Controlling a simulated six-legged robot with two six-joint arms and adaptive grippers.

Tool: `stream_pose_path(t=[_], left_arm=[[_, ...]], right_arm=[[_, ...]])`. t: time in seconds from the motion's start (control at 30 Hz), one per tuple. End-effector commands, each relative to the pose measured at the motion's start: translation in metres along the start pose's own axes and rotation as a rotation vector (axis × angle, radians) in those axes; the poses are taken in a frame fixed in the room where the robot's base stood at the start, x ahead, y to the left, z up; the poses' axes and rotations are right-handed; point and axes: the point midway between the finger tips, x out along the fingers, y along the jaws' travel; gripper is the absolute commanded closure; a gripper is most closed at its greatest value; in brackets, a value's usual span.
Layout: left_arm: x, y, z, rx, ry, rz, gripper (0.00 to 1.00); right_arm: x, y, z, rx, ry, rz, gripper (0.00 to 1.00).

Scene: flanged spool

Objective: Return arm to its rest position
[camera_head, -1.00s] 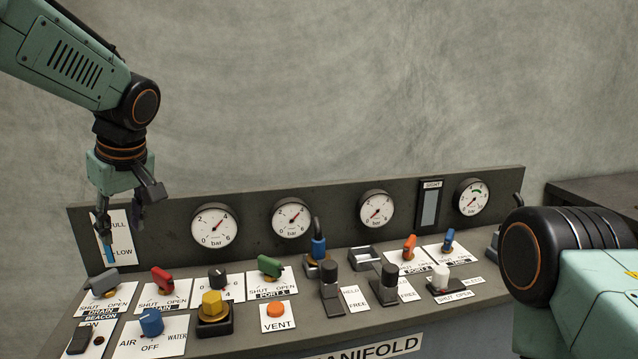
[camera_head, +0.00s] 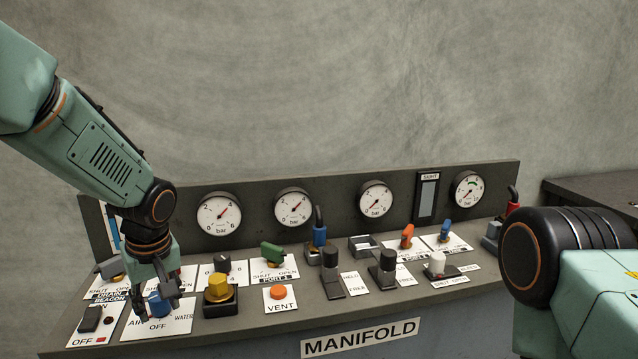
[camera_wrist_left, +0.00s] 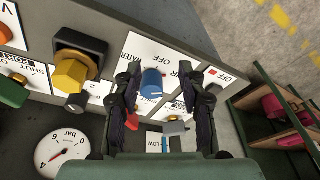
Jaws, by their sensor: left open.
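My left gripper (camera_head: 153,290) is open and points down over the left end of the control panel (camera_head: 250,322). It hangs close above the blue AIR/WATER knob (camera_head: 157,304), partly covering it. In the left wrist view, the open fingers (camera_wrist_left: 160,85) stand on either side of the blue knob (camera_wrist_left: 151,84), with nothing gripped. Whether they touch it I cannot tell. My right arm shows at the right edge of the head view, but its gripper is out of view.
A yellow knob (camera_head: 217,288), an orange VENT button (camera_head: 278,292) and a green handle (camera_head: 272,253) lie right of the gripper. A grey beacon switch (camera_head: 90,318) is to its left. Several gauges line the back panel (camera_head: 255,205). Space above the panel is free.

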Motion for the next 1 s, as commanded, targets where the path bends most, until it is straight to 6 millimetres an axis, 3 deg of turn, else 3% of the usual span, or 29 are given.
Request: stream_pose_path(t=[0.03,0.2,0.37,0.5,0.6,0.73,0.87,1.0], left_arm=[[0.03,-0.003,0.021,0.041,-0.031,0.004,0.59],[0.115,-0.015,0.094,0.19,-0.116,0.055,0.59],[0.183,-0.043,0.171,0.315,-0.179,0.102,0.59],[0.23,-0.079,0.242,0.419,-0.217,0.13,0.59],[0.254,-0.112,0.292,0.497,-0.232,0.138,0.59],[0.268,-0.153,0.342,0.591,-0.235,0.132,0.59],[0.27,-0.181,0.368,0.66,-0.229,0.12,0.59],[0.269,-0.192,0.377,0.692,-0.222,0.113,0.59]], right_arm=[[0.007,0.0,0.0,0.0,0.0,0.0,1.0],[0.022,0.0,0.0,0.0,0.0,0.0,1.0],[0.036,0.0,0.0,0.0,0.0,0.0,1.0],[0.051,0.0,0.0,0.0,0.0,0.0,1.0],[0.061,0.001,0.0,0.0,-0.001,0.0,1.0],[0.073,0.001,0.0,0.0,-0.001,0.0,1.0],[0.079,0.001,0.0,0.0,-0.001,0.0,1.0],[0.08,0.001,0.0,0.0,0.0,0.0,1.0]])
